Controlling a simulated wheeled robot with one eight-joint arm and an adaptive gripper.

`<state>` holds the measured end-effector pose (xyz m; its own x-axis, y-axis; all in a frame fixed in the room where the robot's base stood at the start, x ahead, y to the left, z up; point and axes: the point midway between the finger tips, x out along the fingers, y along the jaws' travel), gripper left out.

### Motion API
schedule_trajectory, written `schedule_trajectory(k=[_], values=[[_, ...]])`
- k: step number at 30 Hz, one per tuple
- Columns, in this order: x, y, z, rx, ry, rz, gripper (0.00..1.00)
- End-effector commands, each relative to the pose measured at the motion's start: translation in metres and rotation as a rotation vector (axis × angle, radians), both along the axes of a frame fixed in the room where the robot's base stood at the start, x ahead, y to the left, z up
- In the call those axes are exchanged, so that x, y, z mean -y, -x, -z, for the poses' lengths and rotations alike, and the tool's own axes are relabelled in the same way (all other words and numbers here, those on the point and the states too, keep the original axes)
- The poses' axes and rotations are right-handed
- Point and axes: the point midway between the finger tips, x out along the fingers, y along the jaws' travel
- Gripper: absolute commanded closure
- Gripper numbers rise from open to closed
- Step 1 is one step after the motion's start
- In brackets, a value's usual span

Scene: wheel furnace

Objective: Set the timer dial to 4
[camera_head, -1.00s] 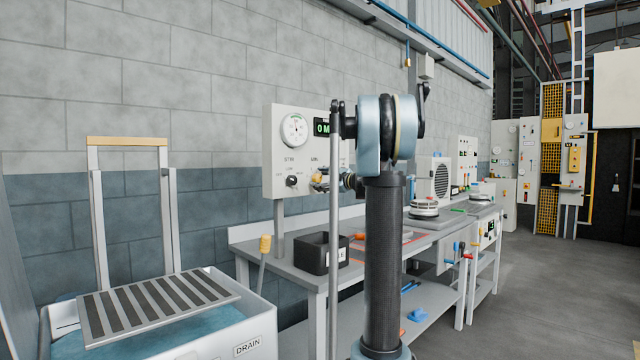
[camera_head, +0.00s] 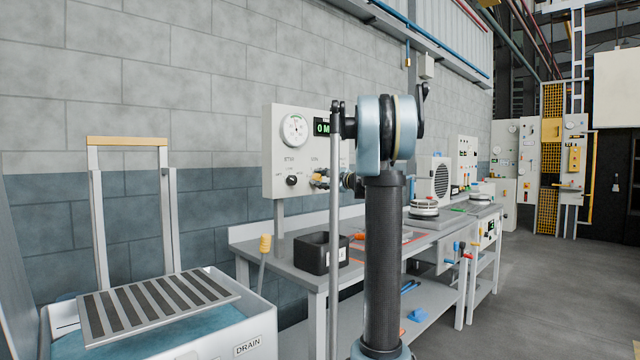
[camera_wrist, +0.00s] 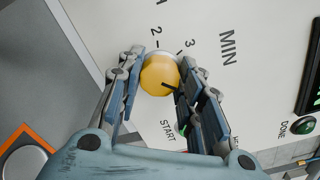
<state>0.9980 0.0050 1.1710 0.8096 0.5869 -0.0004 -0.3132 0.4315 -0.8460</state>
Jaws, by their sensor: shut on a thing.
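The timer dial (camera_wrist: 160,75) is a round yellow knob on the white control panel (camera_wrist: 100,22). My gripper (camera_wrist: 160,88) is shut on it in the wrist view, one finger on each side. A dark pointer mark shows at the knob's lower right edge, beside the right finger. The printed numbers 2 and 3 show above the knob; I cannot see a 4, and the fingers cover part of the scale. In the head view, my gripper (camera_head: 321,179) is at the panel's lower right, partly behind my arm.
A green DONE light (camera_wrist: 301,125) and a dark display (camera_wrist: 309,75) are at the right in the wrist view. A black bin (camera_head: 318,255) stands on the workbench below the panel. A white drain tub (camera_head: 262,318) stands at the front left.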

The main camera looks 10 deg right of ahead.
Motion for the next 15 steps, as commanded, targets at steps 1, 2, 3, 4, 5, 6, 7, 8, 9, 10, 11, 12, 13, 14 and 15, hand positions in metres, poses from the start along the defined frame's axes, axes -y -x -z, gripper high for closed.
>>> schedule_trajectory(k=[1,2,3,4,5,6,7,8,9,10,11,12,13,14,15], values=[[-0.001,0.0008,0.0009,0.024,0.035,-0.002,0.9],[-0.001,0.0009,0.001,0.04,0.057,-0.002,0.9],[-0.0012,0.001,0.0011,0.061,0.085,-0.003,0.9],[-0.0012,0.001,0.0013,0.077,0.107,-0.003,0.9],[-0.0013,0.0011,0.0014,0.092,0.128,-0.003,0.9],[-0.0014,0.0011,0.0015,0.112,0.155,-0.003,0.9],[-0.0015,0.0012,0.0017,0.125,0.173,-0.003,0.9],[-0.0014,0.0013,0.0017,0.137,0.19,-0.003,0.9],[-0.0015,0.0014,0.0019,0.151,0.211,-0.003,0.9],[-0.0016,0.0014,0.0021,0.16,0.223,-0.003,0.9],[-0.0017,0.0014,0.0022,0.168,0.234,-0.003,0.9],[-0.0017,0.0015,0.0022,0.176,0.245,-0.003,0.9],[-0.0019,0.0016,0.0024,0.182,0.252,-0.004,0.9],[-0.0019,0.0016,0.0024,0.185,0.257,-0.004,0.9],[-0.0019,0.0017,0.0025,0.188,0.261,-0.004,0.9]])
